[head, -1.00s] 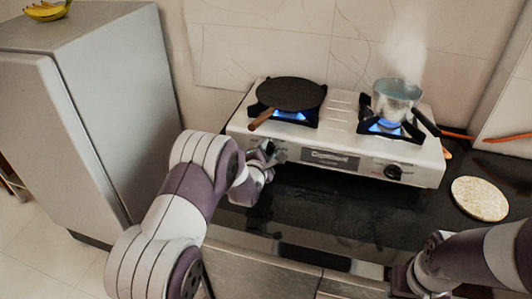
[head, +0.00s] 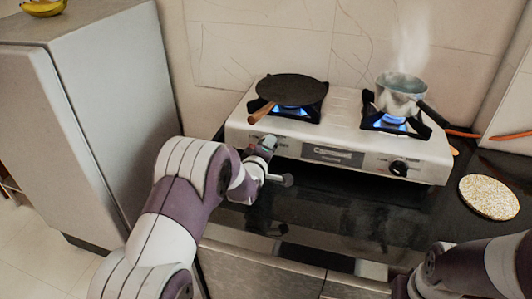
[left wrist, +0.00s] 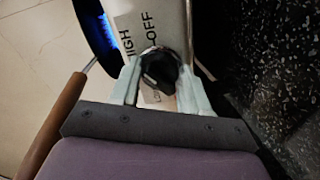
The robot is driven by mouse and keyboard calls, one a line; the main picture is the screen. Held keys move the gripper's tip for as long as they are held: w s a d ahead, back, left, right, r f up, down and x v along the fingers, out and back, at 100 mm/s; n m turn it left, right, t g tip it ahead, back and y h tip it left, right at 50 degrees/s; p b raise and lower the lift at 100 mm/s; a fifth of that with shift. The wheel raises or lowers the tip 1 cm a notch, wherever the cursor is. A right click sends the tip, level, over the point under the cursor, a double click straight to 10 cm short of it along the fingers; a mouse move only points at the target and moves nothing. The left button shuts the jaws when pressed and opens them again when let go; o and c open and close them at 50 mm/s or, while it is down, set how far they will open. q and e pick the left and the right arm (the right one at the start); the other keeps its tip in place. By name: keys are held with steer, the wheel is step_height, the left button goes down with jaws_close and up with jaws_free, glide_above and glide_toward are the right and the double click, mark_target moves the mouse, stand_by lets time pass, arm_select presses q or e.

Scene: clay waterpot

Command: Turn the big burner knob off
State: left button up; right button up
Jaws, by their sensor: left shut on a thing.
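The left black knob (left wrist: 158,70) is on the stove's front panel, with HIGH, OFF and partly hidden LOW markings around it in the left wrist view. My left gripper (left wrist: 160,85) is shut on this knob, one finger on each side. In the head view my left gripper (head: 268,148) is at the left end of the panel and hides the knob. The white stove (head: 333,154) has blue flames lit under both burners. The exact pointer direction of the held knob is hard to tell. My right arm shows at lower right; its fingers are not visible.
A dark flat pan (head: 291,90) with a wooden handle sits on the left burner, its handle close to my left gripper. A steaming pot (head: 400,92) stands on the right burner, above the right knob (head: 398,168). A speckled round board (head: 488,197) lies on the black counter (head: 345,215).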

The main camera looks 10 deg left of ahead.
arm_select(q)
steer(key=m+b, duration=0.1)
steer(key=m, duration=0.2)
steer(key=shift+f+m, duration=0.1)
steer(key=shift+m, duration=0.2)
steer(key=shift+m+b, duration=0.9)
steer(key=shift+m, duration=0.8)
steer(key=o, duration=1)
steer(key=shift+o, duration=0.2)
steer(key=s+r, duration=0.2)
steer(key=s, duration=1)
steer(key=shift+s+r, duration=0.2)
steer(key=shift+s, duration=0.05)
steer(key=shift+a, duration=0.1)
